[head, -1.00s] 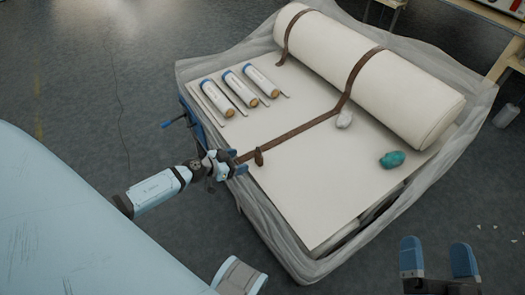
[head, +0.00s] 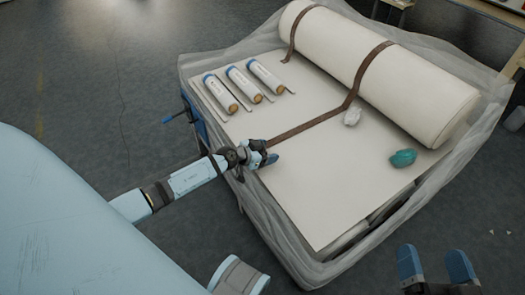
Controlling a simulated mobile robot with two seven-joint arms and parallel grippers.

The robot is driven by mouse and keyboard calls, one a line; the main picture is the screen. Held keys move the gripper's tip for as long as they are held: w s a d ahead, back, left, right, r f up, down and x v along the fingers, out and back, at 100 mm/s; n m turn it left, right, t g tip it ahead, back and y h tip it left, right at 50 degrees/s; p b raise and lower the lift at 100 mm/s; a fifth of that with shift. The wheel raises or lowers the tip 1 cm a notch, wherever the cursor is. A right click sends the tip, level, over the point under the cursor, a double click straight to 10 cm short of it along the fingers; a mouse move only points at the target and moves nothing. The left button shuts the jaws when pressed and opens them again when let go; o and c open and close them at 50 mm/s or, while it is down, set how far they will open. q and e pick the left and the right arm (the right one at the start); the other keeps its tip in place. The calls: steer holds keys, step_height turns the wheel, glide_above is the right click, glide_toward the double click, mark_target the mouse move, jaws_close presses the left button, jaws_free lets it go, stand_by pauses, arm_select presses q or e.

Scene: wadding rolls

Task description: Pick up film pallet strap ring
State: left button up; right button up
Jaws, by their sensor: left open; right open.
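A brown strap (head: 312,126) runs from the large white roll (head: 385,75) across the flat white top of a film-wrapped pallet (head: 320,215). The strap's near end runs to my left gripper (head: 265,153). That gripper is open, with its blue fingers at the near left edge of the pallet top. The strap ring does not show now; the gripper covers the place where it stood. Whether the fingers are around it or touching it cannot be told. My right gripper (head: 436,264) is open and empty at the lower right, apart from the pallet.
Three white tubes with blue ends (head: 243,84) lie at the back left of the pallet top. Loose translucent film (head: 475,145) surrounds the pallet. The front of the top is clear.

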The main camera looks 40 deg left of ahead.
arm_select(q)
steer(key=c, duration=1.1)
steer(key=shift+o, duration=0.2)
steer(key=shift+r, duration=0.1)
